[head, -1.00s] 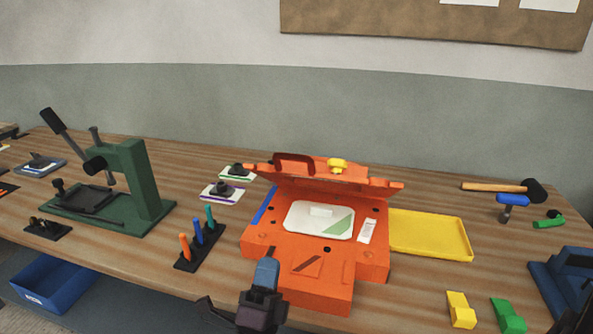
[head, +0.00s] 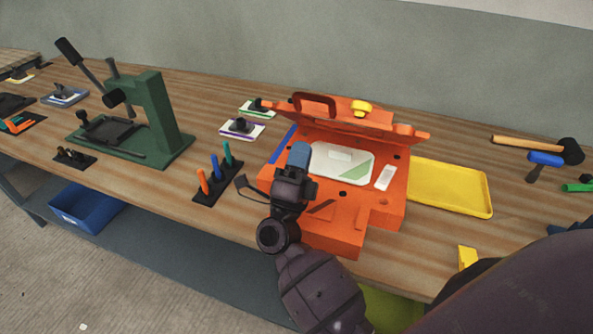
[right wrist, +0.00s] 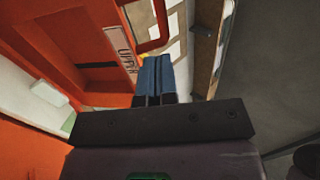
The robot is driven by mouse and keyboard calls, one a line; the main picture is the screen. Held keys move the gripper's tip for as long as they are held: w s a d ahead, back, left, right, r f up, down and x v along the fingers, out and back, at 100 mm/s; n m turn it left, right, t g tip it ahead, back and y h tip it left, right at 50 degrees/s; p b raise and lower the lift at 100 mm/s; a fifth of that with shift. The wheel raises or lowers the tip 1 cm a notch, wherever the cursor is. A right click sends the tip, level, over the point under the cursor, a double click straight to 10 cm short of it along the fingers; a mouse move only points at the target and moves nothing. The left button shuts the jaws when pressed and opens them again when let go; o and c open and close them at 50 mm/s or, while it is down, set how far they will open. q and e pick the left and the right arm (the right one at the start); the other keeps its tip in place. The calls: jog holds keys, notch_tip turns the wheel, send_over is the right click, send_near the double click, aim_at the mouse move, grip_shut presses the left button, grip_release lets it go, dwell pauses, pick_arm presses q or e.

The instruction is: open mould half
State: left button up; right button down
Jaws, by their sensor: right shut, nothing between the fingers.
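The orange mould stands on the bench with its lower half (head: 378,217) flat. Its upper half (head: 385,127) is tilted up at the back, with a loop handle (head: 332,103) and a yellow knob (head: 361,107). A pale panel with a green corner (head: 340,165) lies in the lower half. My right gripper (head: 300,150) is shut and empty, its blue fingers over the lower half's left part, before the raised half. In the right wrist view the shut fingers (right wrist: 154,75) point towards the upper half (right wrist: 70,40), which bears a label, with the handle beyond. My left gripper is out of view.
A yellow tray (head: 450,188) lies right of the mould. A rack of coloured tools (head: 218,185) and a green press (head: 155,115) stand to the left. A hammer (head: 530,144) lies at the far right. Bare bench shows between the press and the rack.

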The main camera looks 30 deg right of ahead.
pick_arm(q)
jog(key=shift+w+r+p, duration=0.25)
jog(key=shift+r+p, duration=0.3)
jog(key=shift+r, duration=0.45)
pick_arm(e)
jog(key=shift+x, duration=2.95)
pick_arm(q)
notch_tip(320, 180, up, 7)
jog(key=p, duration=0.5)
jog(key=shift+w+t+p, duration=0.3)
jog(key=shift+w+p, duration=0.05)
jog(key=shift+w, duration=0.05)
pick_arm(e)
jog(key=w+d+r, duration=0.7)
jog(key=w+d, duration=0.1)
jog(key=d, duration=0.1)
jog(key=w+d+r+g+y, duration=0.1)
jog(key=w+d+r, duration=0.6)
jog(key=d, duration=0.3)
jog(key=shift+w+d, duration=0.3)
jog(key=shift+w, duration=0.55)
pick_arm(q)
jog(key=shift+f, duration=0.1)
